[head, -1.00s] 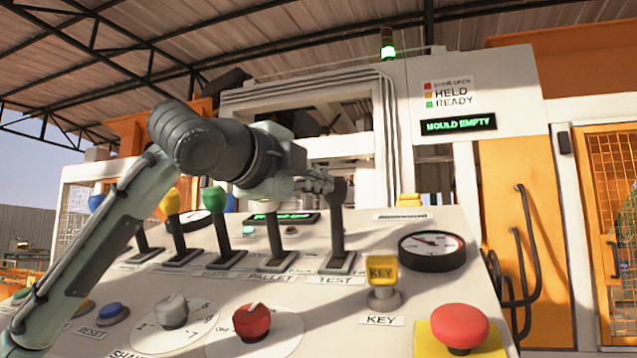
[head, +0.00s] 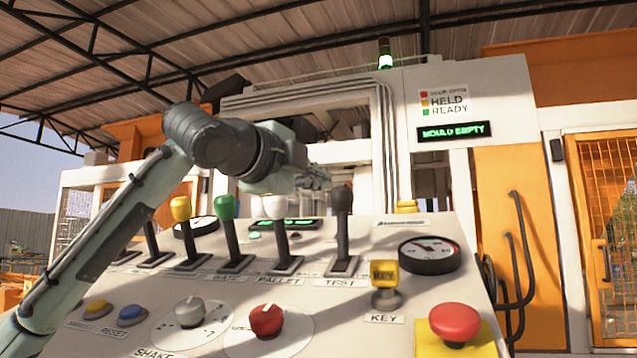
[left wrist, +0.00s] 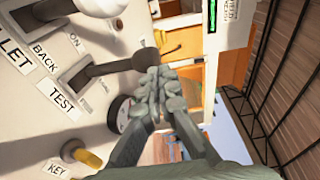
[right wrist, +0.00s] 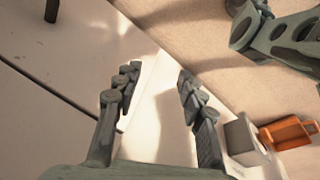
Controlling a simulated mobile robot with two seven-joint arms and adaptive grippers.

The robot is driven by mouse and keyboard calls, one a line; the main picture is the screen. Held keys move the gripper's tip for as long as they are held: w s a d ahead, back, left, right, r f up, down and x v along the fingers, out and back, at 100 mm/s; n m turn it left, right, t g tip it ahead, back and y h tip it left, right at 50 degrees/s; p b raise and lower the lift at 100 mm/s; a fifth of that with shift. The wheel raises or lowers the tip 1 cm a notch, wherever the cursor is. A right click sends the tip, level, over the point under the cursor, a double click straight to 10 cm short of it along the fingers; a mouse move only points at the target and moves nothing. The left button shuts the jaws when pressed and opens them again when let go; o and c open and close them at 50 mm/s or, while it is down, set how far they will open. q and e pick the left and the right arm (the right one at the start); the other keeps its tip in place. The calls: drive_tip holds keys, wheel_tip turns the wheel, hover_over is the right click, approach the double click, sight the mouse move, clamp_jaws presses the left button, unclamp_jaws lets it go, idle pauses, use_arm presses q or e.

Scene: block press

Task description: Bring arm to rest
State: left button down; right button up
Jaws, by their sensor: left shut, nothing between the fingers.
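My left gripper (head: 316,179) is over the far part of the control panel, partly hidden in the head view, just left of the dark TEST lever knob (head: 341,197). In the left wrist view its fingers (left wrist: 166,92) are together with nothing between them. The dark knob (left wrist: 145,59) is close by their tips; I cannot tell whether they touch. My right gripper (right wrist: 155,95) shows only in the right wrist view, with its fingers spread and empty over a pale surface.
The sloping control panel (head: 400,318) carries several levers, including a white-knobbed PALLET lever (head: 275,204), a key switch (head: 385,280), a gauge (head: 428,255) and a red mushroom button (head: 454,322). A green display (head: 454,131) reads MOULD EMPTY. Orange machine doors stand at right.

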use_arm(q)
drive_tip(key=r+b+v, duration=0.1)
drive_tip(key=v, duration=0.8)
drive_tip(key=shift+s+a+r+b, duration=0.25)
drive_tip(key=shift+s+r+b, duration=0.05)
use_arm(e)
wheel_tip(320, 180, up, 6)
drive_tip(key=w, duration=0.3)
drive_tip(key=shift+a+f, duration=0.2)
drive_tip(key=shift+a, duration=0.25)
drive_tip(key=shift+s, duration=0.1)
